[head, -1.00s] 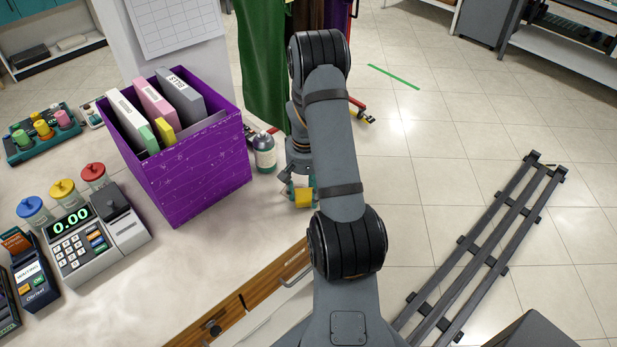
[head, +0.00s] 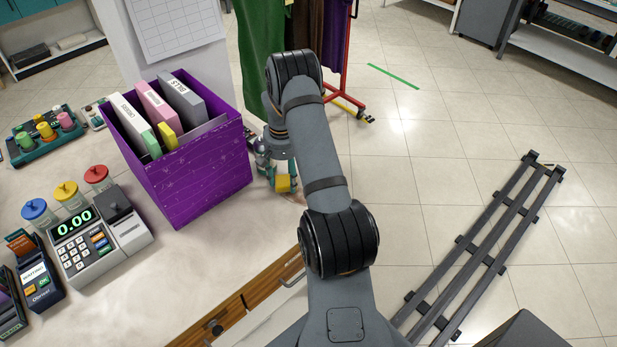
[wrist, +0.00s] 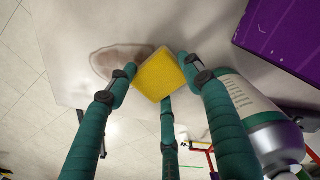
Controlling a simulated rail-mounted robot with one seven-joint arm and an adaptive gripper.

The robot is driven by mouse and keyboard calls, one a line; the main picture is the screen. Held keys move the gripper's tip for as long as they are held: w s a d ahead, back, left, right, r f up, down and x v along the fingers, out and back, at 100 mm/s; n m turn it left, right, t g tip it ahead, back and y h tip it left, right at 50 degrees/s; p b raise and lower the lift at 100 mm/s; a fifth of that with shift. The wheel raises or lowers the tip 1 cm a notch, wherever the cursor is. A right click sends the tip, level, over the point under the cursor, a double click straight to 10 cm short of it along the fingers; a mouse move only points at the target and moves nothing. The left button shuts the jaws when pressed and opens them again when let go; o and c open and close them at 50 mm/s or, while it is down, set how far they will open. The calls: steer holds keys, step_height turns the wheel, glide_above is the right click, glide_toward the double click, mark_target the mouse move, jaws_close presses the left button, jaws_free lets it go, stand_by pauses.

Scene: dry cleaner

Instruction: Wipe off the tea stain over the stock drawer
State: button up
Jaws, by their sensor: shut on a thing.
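A brown tea stain (wrist: 118,62) with a darker rim shows on the pale counter in the wrist view, just left of a yellow sponge (wrist: 158,77). My gripper (wrist: 156,70), with green-wrapped fingers, is shut on the sponge. The sponge overlaps the stain's right edge in this view; I cannot tell whether it touches the counter. In the head view the sponge (head: 283,184) and my gripper (head: 275,168) are near the counter's edge, right of the purple box. My arm and gripper mostly hide the stain there.
A bottle (wrist: 248,104) with a pale label stands close beside my right finger. The purple box (head: 200,172) of binders is near on the left. The cash register (head: 97,245) stands farther left. Hanging garments (head: 262,60) are behind; open floor lies right.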

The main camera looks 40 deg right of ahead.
steer(key=shift+s, duration=0.15)
steer(key=shift+s+d, duration=0.15)
steer(key=shift+s, duration=2.35)
steer(key=shift+s+d, duration=0.1)
steer(key=shift+s, duration=2.6)
steer(key=shift+w+a+p, duration=0.2)
steer(key=shift+p, duration=0.15)
steer(key=shift+w+a, duration=0.25)
steer(key=shift+w, duration=1)
steer(key=shift+w+d, duration=0.1)
steer(key=shift+w, duration=0.25)
steer(key=shift+w+a, duration=0.15)
steer(key=shift+w, duration=1.55)
steer(key=shift+w+a, duration=0.1)
steer(key=shift+w, duration=1.55)
steer(key=shift+w+f+b, duration=0.15)
steer(key=shift+w+b, duration=0.2)
steer(key=shift+s, duration=0.4)
steer(key=shift+s+d+b, duration=0.15)
steer(key=shift+s+b, duration=0.55)
steer(key=shift+s, duration=1.75)
steer(key=shift+s+d+b, duration=0.15)
steer(key=shift+s+b, duration=0.55)
steer(key=shift+s, duration=1.75)
step_height(320, 180, up, 8)
steer(key=p, duration=0.5)
steer(key=shift+s, duration=0.15)
